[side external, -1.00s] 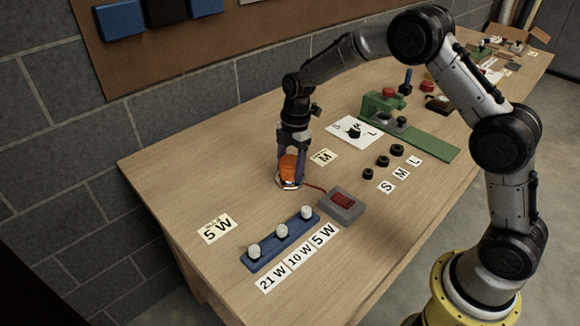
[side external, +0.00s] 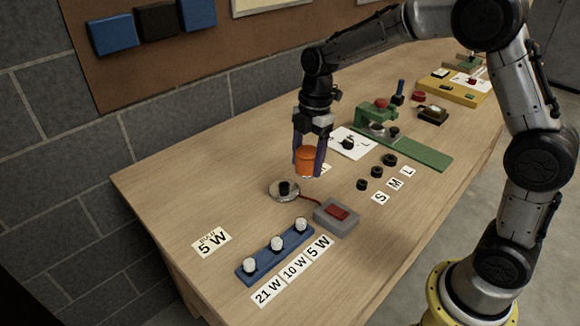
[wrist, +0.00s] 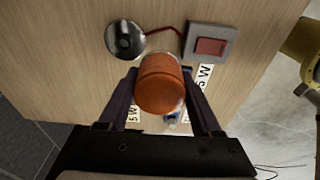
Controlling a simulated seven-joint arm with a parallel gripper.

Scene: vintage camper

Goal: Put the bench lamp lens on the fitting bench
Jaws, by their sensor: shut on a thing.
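The orange lens (side external: 307,160) is held between the two fingers of my gripper (side external: 308,166), above the bench and clear of it. The lens also shows in the wrist view (wrist: 160,85), between my fingers. The lamp base (side external: 284,190), a round metal disc with a black socket in its middle, sits uncovered on the wooden fitting bench (side external: 180,200), just below and left of the lens. In the wrist view the lamp base (wrist: 125,39) is ahead and left of the lens.
A red wire joins the lamp base to a grey box with a red switch (side external: 337,214). A blue rack (side external: 275,250) holds several white bulbs. Black rings (side external: 376,171) and a green fixture (side external: 400,140) are to the right. The bench at left is largely bare.

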